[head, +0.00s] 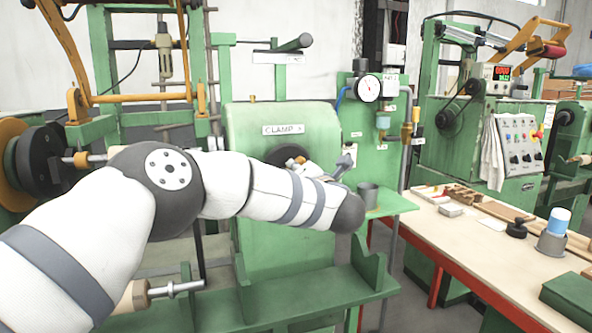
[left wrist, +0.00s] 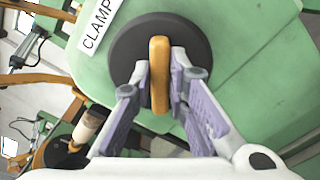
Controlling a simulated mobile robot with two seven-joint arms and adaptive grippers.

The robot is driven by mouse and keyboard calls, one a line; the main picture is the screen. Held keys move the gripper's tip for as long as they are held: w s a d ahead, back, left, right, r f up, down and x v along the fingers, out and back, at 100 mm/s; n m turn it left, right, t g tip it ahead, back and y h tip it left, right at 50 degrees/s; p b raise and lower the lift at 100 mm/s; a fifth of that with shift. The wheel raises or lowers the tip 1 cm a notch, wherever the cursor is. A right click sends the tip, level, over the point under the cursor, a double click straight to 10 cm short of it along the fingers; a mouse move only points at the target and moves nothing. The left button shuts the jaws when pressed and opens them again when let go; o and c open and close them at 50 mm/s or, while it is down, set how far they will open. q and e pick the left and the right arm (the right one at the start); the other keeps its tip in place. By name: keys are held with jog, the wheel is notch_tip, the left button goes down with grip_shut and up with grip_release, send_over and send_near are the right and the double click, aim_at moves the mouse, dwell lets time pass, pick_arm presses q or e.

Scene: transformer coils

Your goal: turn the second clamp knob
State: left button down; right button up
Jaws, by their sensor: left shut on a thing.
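The clamp knob is a black round disc (left wrist: 128,48) with a raised tan grip bar (left wrist: 159,60) across its middle. It sits on the green machine face beside a white CLAMP label (left wrist: 98,22). In the head view the black knob (head: 287,154) shows below the CLAMP label (head: 283,129), partly hidden by my arm and gripper. My left gripper (left wrist: 160,88) is shut on the tan bar, one finger on each side of it. The bar stands nearly upright in the left wrist view. In the head view the left gripper (head: 304,165) is partly hidden behind my wrist.
A grey cup (head: 368,194) stands on a green shelf right of the knob. A workbench (head: 465,250) with small parts, a blue-and-white bottle (head: 557,223) and a green box (head: 571,295) is at the right. A control panel (head: 520,143) stands behind it.

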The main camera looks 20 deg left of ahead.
pick_arm(q)
jog(key=m, duration=0.7)
jog(key=f+m, duration=0.1)
jog(key=m, duration=1.3)
jog(key=shift+s+a+f, duration=0.1)
jog(key=shift+a+f, duration=0.05)
jog(key=shift+a, duration=0.05)
jog(key=shift+m, duration=0.3)
jog(key=c, duration=1.6)
grip_release()
jog(key=shift+o, duration=0.2)
jog(key=v, duration=1.2)
